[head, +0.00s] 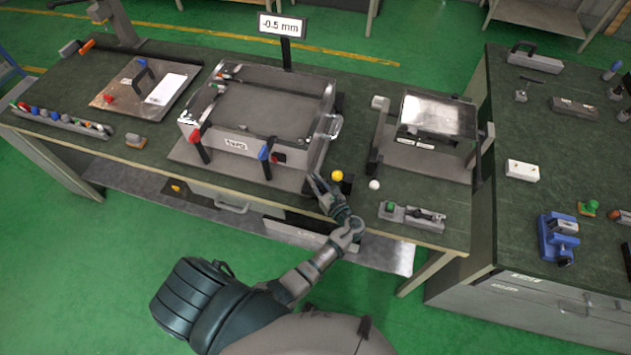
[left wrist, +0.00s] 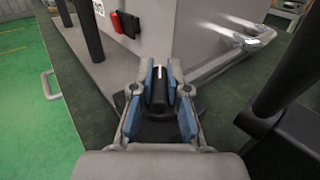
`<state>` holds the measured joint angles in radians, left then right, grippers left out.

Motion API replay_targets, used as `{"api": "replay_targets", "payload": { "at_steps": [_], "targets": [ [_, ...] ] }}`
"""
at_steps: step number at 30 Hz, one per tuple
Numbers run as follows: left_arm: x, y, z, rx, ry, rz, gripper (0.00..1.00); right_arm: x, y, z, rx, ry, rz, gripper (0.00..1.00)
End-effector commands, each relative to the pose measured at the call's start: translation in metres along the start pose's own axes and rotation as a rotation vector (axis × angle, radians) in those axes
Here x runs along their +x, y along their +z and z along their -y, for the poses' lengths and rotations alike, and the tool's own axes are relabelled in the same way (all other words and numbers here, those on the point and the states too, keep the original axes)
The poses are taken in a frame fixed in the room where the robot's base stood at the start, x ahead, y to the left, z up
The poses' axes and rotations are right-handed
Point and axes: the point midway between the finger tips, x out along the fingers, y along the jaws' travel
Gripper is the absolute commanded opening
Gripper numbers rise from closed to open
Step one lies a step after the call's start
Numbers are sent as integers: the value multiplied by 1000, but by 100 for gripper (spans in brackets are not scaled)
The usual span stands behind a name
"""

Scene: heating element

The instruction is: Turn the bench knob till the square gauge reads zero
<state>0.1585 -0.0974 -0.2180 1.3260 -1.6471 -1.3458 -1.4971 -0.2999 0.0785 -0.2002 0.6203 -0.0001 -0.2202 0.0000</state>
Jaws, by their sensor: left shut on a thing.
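The gauge (head: 281,25) is a white rectangular display on a dark post at the back of the bench, and it reads -0.5 mm. The bench knob (left wrist: 158,92) is dark with a pale line on its top, and sits on a black base. My left gripper (head: 323,186) is at the front edge of the bench, by the right front corner of the grey box fixture. In the left wrist view my left gripper (left wrist: 160,88) has its blue-padded fingers shut on the knob, one on each side. The knob is mostly hidden in the head view. My right gripper is not in view.
The grey box fixture (head: 235,146) with red and blue clamps stands just behind the gripper. A framed plate stand (head: 437,115) is further right. A dark post (left wrist: 290,65) rises near the wrist.

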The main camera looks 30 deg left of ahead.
Motion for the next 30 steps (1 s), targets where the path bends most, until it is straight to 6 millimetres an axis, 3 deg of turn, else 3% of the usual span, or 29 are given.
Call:
{"api": "replay_targets", "payload": {
  "at_steps": [20, 21, 24, 30],
  "targets": [
    [0, 3, 1, -4, 67, 6, 0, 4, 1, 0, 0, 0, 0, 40],
    [0, 3, 1, -4, 66, 6, 17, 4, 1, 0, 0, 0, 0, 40],
    [0, 3, 1, -3, 66, 5, 40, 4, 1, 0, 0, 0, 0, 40],
    [0, 2, 1, -2, 67, 3, 40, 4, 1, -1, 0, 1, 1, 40]
  ]
}}
